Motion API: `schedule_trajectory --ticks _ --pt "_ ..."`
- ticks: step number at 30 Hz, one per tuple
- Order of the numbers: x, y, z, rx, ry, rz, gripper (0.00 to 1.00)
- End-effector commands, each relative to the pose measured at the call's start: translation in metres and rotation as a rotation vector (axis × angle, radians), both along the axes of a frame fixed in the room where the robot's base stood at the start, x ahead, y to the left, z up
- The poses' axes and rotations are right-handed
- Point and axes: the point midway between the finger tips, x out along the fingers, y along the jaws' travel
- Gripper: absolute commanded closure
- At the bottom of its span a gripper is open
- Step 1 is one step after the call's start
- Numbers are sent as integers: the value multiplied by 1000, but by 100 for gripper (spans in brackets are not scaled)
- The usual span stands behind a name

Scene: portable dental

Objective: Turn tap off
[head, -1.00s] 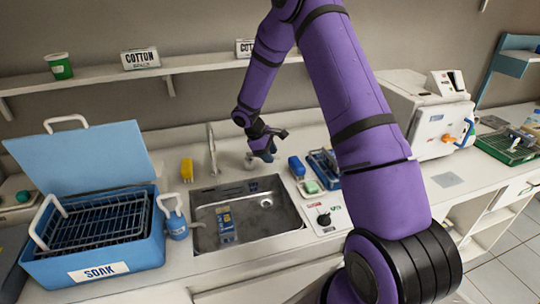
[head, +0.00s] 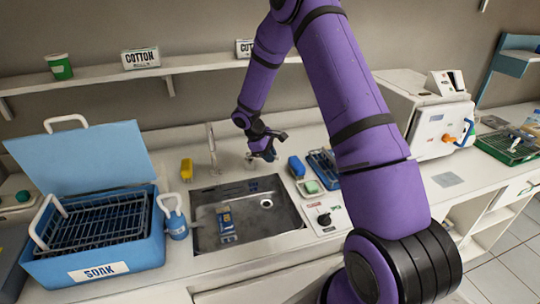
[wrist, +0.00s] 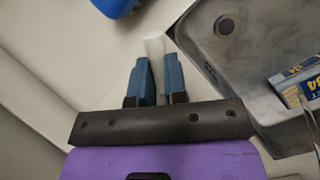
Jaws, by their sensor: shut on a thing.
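The tap's tall pale spout (head: 211,150) stands behind the steel sink (head: 275,222), near its back left corner. My gripper (head: 266,155) is low over the counter behind the sink, to the right of the spout. In the wrist view its two blue fingers (wrist: 156,75) are closed around a pale, rod-like piece (wrist: 154,47). It looks like the tap's handle, though its far end is partly hidden by the fingers. I cannot tell clearly whether water is running.
A blue and yellow packet (head: 226,224) lies in the sink. A yellow item (head: 187,170) stands left of the spout. A blue item (head: 296,167) and a blue tray (head: 324,168) are close right of my gripper. The blue SOAK tub (head: 95,262) is at left.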

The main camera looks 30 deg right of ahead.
Motion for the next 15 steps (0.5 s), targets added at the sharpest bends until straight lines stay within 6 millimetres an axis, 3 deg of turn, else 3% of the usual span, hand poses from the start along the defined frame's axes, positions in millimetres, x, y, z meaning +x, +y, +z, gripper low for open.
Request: schedule_trajectory --ticks 15 --pt "-12 30 1 -2 -1 -395 100"
